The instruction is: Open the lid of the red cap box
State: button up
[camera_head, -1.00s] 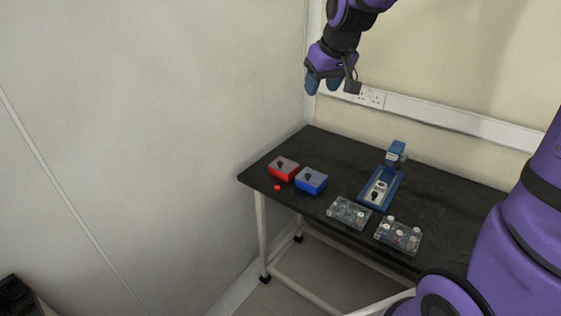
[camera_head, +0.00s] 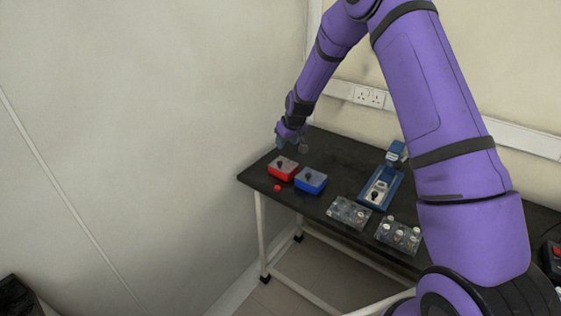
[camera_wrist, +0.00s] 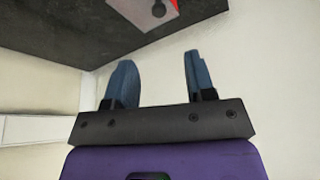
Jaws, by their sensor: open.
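The red cap box (camera_head: 283,169) sits at the left end of the black table, with a pale lid and a dark knob on top; the lid looks shut. It also shows, partly cut off, at the top edge of the wrist view (camera_wrist: 145,14). My gripper (camera_head: 282,146) is just behind and above the red box in the head view. In the wrist view my gripper (camera_wrist: 160,78) has its two blue fingers apart with nothing between them. A small red cap (camera_head: 277,188) lies on the table in front of the red box.
A blue box (camera_head: 310,180) stands close to the right of the red box. Two clear racks with vials (camera_head: 349,213) (camera_head: 398,235) and a blue device (camera_head: 380,188) are further right. The wall rises just behind and left of the table (camera_head: 339,148).

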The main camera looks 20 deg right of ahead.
aim_at(280, 162)
jog(key=x, duration=1.2)
jog(key=shift+w+f, duration=0.1)
grip_shut()
